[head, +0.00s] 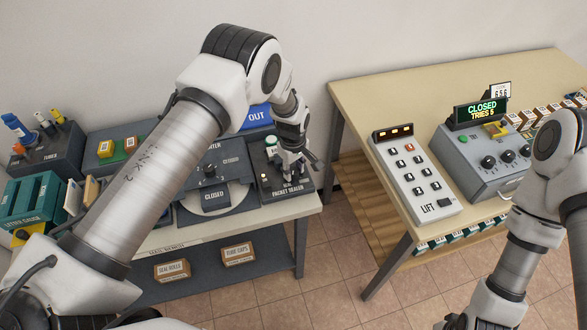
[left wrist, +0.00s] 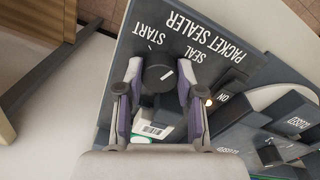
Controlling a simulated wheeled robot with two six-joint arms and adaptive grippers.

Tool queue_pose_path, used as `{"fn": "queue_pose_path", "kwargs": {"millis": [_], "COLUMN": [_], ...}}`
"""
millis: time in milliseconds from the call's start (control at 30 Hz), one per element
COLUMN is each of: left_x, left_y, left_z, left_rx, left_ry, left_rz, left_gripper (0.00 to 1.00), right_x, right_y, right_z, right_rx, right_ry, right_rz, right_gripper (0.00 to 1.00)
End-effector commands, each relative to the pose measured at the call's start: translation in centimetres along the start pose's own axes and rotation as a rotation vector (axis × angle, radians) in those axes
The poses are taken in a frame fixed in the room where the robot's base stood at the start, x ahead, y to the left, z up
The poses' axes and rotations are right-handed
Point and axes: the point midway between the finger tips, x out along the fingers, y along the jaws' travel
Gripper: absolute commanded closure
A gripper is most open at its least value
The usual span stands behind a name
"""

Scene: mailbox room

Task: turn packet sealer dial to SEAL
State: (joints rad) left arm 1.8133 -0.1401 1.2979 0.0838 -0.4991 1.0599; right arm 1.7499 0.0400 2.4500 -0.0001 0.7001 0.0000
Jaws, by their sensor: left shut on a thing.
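The packet sealer (head: 265,170) is a dark box at the right end of the left table. In the left wrist view its panel (left wrist: 232,62) carries the words SEAL, START and PACKET SEALER.
A grey machine marked CLOSED (head: 214,196) stands left of the sealer. A blue OUT sign (head: 257,117) is behind. The right table holds a LIFT keypad (head: 421,190) and a grey dial box (head: 470,170).

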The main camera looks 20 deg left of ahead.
Motion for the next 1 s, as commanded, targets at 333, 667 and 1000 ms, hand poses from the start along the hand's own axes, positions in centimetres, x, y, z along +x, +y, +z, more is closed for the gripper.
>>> {"fn": "queue_pose_path", "kwargs": {"millis": [333, 667, 1000], "left_x": [0.3, 0.3, 0.2], "left_y": [-0.1, -0.1, -0.2], "left_z": [0.1, 0.0, 0.1], "left_rx": [0.100, 0.319, 0.479], "left_ry": [-0.003, -0.006, -0.010], "left_rz": [-0.002, -0.002, -0.002], "left_gripper": [0.98, 0.98, 0.98], "right_x": [1.1, 2.6, 3.3], "right_y": [0.0, 0.0, 0.0], "right_z": [0.0, 0.0, 0.0], "right_rx": [0.000, 0.000, 0.000], "right_ry": [0.000, 0.000, 0.000], "right_rz": [0.000, 0.000, 0.000], "right_gripper": [1.00, 1.00, 1.00]}}
